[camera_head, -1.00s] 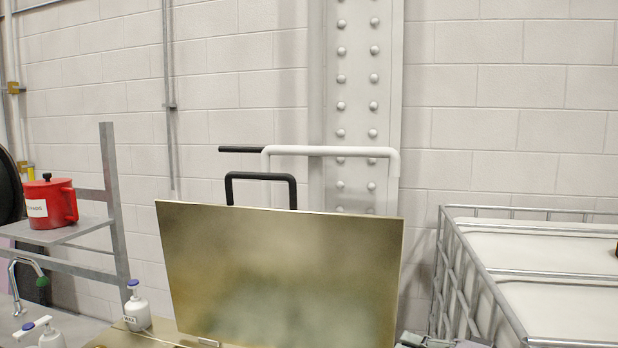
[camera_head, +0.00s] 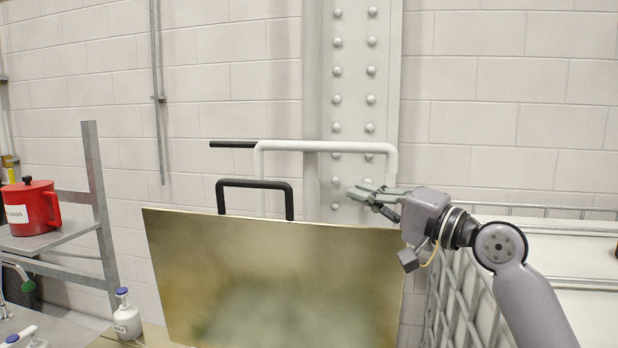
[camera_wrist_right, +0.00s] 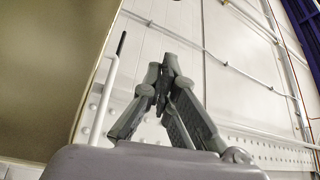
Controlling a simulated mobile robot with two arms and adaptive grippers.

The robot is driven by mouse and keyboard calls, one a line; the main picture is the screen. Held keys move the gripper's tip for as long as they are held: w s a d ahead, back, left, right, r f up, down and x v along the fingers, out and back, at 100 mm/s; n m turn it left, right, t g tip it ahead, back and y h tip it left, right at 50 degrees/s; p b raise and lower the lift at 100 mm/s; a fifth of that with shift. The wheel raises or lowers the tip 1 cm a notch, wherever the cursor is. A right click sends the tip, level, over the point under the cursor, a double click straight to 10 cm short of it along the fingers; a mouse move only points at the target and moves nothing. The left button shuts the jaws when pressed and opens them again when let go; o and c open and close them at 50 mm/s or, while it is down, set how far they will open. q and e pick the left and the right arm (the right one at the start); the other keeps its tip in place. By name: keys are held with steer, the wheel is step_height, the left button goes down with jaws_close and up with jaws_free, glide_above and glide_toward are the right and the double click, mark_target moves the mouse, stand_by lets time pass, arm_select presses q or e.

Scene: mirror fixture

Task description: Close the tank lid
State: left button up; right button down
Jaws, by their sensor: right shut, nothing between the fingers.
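The tank lid (camera_head: 270,280) is a flat brass-coloured panel standing open, nearly upright, in the head view. A black handle (camera_head: 255,184) rises above its top edge. My right gripper (camera_head: 352,191) is raised near the lid's upper right corner, pointing left, with its fingers shut and empty. I cannot tell whether it is in front of or behind the lid's plane. In the right wrist view the gripper's fingers (camera_wrist_right: 168,62) meet at their tips, and the lid (camera_wrist_right: 45,70) fills the left side. My left gripper is not in view.
A white pipe rail (camera_head: 330,146) with a black end is behind the lid by the riveted column. A metal cage with a white tank (camera_head: 560,265) stands at right. At left are a red pot (camera_head: 30,208) on a metal shelf and white bottles (camera_head: 126,318).

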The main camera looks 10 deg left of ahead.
steer(key=p+x, duration=0.4)
steer(key=x, duration=0.7)
steer(key=s, duration=0.1)
steer(key=s+p, duration=0.1)
steer(key=s+a+f+p, duration=0.1)
steer(key=shift+s, duration=0.4)
steer(key=shift+f, duration=0.1)
